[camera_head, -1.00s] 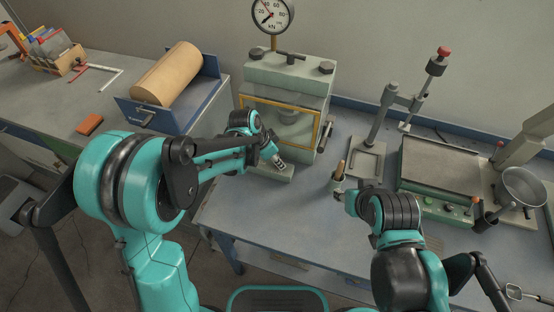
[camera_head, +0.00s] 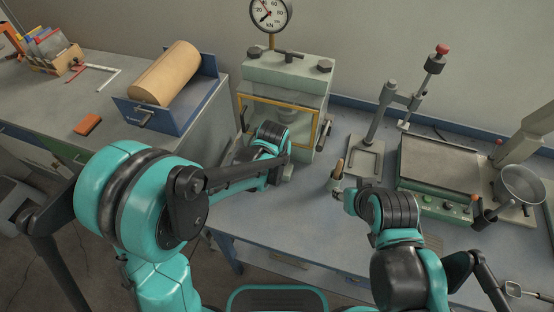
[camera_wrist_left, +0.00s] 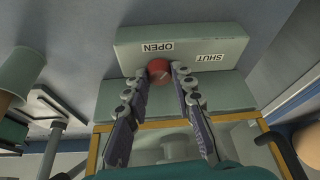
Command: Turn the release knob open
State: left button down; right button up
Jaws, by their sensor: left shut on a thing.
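The red release knob (camera_wrist_left: 159,71) shows in the left wrist view, on the grey-green base (camera_wrist_left: 125,48) of the press. An OPEN label (camera_wrist_left: 157,47) sits close above it and a SHUT label (camera_wrist_left: 210,58) lies to the right; both read upside down. My left gripper (camera_wrist_left: 159,75) is shut on the knob, one fingertip at each side. In the head view my left arm hides the knob and fingers in front of the press (camera_head: 285,80). My right gripper (camera_head: 338,186) is beside an upright brown-handled item (camera_head: 338,170); whether it grips it is unclear.
A gauge (camera_head: 270,12) stands on top of the press, and a yellow frame (camera_head: 318,130) borders its front. A metal stand (camera_head: 366,150) and a flat-topped device (camera_head: 440,170) are to the right. The bench front between my arms is clear.

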pick_arm(q)
jog(key=n+y, duration=0.1)
jog(key=n, duration=0.3)
jog(key=n+y, duration=0.1)
jog(key=n, duration=0.2)
jog(key=shift+d+g+y, duration=0.3)
dwell(0.4)
jog(key=c, duration=1.3)
grip_release()
jog(key=v, duration=1.2)
